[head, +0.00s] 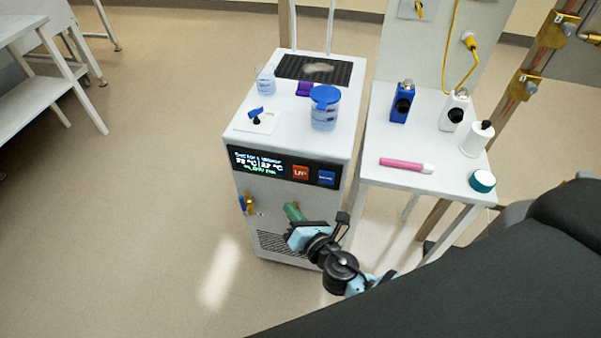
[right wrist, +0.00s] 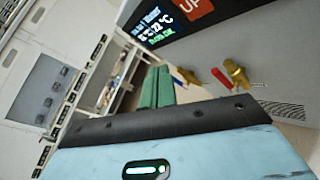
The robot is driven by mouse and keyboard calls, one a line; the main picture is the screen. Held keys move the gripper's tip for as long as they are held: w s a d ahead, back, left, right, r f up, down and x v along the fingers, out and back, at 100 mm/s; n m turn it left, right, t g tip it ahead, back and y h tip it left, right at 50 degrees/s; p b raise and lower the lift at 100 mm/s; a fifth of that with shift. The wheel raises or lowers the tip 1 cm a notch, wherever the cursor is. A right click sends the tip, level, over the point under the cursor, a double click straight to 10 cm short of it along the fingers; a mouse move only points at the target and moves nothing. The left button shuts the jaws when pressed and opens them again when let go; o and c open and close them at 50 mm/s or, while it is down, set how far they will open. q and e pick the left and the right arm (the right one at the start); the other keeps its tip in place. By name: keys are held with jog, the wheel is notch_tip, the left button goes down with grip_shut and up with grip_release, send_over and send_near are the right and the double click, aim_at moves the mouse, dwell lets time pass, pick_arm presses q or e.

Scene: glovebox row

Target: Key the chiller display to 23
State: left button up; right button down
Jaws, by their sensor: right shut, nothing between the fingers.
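The white chiller (head: 300,225) stands in the middle of the head view. Its black front panel carries a lit display (head: 258,163), an orange-red UP button (head: 300,173) and a blue button (head: 326,177). The display also shows in the right wrist view (right wrist: 157,28), with part of the UP button (right wrist: 193,6). Its right-hand number looks like 22 °C, but the digits are blurred. My right gripper (head: 292,211) is shut and empty, in front of the chiller below the buttons. Its green fingers (right wrist: 157,88) are together, apart from the panel. My left gripper is not in view.
Brass valves (head: 248,204) stick out of the chiller's front. A blue-lidded jar (head: 325,108) and a beaker (head: 265,80) stand on its top. A side table (head: 400,172) at the right holds bottles and a pink marker (head: 405,165).

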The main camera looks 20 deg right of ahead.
aim_at(294, 173)
jog(key=w+d, duration=0.4)
jog(key=w, duration=0.3)
jog(key=shift+d, duration=0.35)
dwell(1.9)
jog(key=shift+w+d, duration=0.25)
jog(key=shift+w, duration=0.1)
jog(key=shift+w+d+b, duration=0.25)
jog(key=shift+w+b, duration=0.05)
dwell(0.9)
jog(key=shift+s+a, duration=0.5)
jog(key=shift+s, duration=0.2)
jog(key=shift+s+a, duration=0.7)
jog(key=shift+s, duration=0.35)
jog(key=shift+s+a, duration=0.7)
jog(key=shift+s, duration=0.35)
